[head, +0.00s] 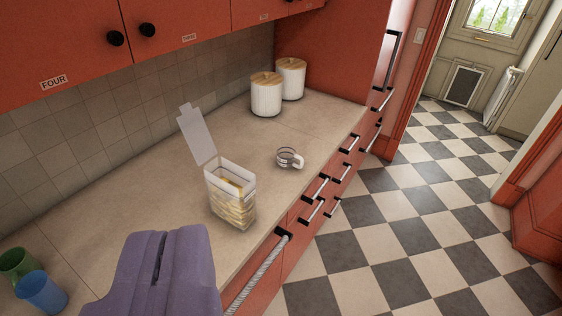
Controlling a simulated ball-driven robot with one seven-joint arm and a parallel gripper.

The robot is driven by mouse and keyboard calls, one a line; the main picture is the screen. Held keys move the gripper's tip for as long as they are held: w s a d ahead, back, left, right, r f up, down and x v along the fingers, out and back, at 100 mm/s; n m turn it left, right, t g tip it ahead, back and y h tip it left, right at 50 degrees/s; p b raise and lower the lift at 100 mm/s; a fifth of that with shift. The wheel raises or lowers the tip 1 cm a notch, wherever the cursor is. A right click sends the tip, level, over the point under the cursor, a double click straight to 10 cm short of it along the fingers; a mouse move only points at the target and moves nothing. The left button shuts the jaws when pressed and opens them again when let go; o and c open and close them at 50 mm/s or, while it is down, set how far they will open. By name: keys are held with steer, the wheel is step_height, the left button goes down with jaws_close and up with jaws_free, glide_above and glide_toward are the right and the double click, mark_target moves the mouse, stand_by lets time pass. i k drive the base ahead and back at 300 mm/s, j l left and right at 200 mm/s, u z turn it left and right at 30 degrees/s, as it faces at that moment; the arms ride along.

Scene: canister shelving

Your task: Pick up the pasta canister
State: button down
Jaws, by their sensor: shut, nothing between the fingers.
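The pasta canister (231,205) is a clear, squarish container with yellowish pasta inside. It stands upright on the counter, near its front edge, in the middle left of the head view. Its whitish lid (197,134) is tilted up and open at the back left. My gripper (161,240) is the purple form at the bottom of the picture, its fingers together with only a thin dark line between them. It is empty and appears nearer to the camera and to the lower left of the canister, apart from it.
The beige counter (140,215) holds a glass mug (289,158) to the canister's right. Two white ribbed jars (266,98) with wooden lids stand at the back. Green (16,264) and blue (41,291) cups are at lower left. Red cabinets (60,45) hang above; checkered floor (400,230) is clear.

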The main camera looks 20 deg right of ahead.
mark_target(231, 189)
steer(key=i+l+u, duration=0.1)
steer(key=i, duration=0.4)
steer(key=i+l+u, duration=0.1)
steer(key=i+l, duration=0.25)
steer(key=i, duration=0.15)
steer(key=i+l+u, duration=0.1)
steer(key=i+l, duration=0.2)
steer(key=i, duration=0.15)
